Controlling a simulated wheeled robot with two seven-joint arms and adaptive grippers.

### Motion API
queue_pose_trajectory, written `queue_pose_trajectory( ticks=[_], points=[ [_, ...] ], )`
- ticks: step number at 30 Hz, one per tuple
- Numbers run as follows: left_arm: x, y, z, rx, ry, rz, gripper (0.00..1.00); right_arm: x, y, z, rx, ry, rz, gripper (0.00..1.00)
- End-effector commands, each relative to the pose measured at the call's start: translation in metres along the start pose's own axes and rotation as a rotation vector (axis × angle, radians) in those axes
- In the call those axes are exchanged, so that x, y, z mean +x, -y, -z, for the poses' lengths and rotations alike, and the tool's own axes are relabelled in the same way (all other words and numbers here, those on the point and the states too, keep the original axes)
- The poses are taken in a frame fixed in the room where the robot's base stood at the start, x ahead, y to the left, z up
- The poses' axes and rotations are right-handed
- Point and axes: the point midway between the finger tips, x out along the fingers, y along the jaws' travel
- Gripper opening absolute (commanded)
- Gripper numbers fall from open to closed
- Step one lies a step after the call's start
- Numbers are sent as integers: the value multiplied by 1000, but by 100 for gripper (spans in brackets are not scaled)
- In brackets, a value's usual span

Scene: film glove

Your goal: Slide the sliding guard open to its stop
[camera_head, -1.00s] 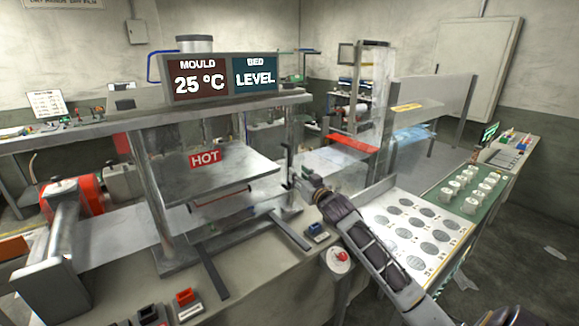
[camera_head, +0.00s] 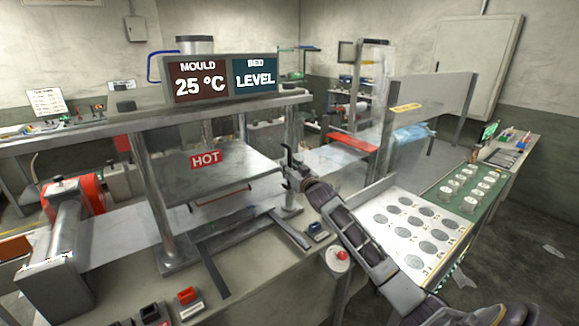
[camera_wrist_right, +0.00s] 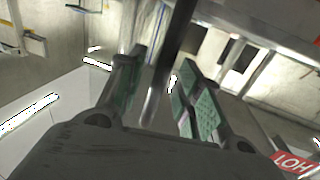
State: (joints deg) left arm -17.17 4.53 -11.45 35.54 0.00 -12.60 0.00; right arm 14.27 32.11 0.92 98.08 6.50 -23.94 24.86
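The press stands left of centre, with a metal plate marked HOT (camera_head: 205,158) between its posts. The sliding guard is hard to make out; I see no clear outline of a see-through pane at the press front. My right gripper (camera_head: 290,166) is at the press's right front post, its arm reaching in from the lower right. In the right wrist view the gripper's two green-padded fingers (camera_wrist_right: 160,88) stand apart. A dark upright bar (camera_wrist_right: 172,62) passes between them, possibly the guard's handle; I see no firm contact. My left gripper is not in view.
A display box (camera_head: 222,78) tops the press. Dark rails (camera_head: 212,268) run along the bench front. A white tray with grey discs (camera_head: 380,217) lies to the right.

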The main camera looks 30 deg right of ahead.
Motion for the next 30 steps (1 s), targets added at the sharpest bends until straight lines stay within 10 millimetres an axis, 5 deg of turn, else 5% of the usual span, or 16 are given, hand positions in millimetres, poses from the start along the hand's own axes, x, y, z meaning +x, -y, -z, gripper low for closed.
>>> queue_pose_trajectory(
  ticks=[16,25,30],
  points=[
    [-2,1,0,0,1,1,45,9,0,0,0,0,0,35],
    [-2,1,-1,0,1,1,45,9,0,0,-1,0,0,0],
    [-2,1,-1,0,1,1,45,9,0,0,-1,0,0,0]
  ],
)
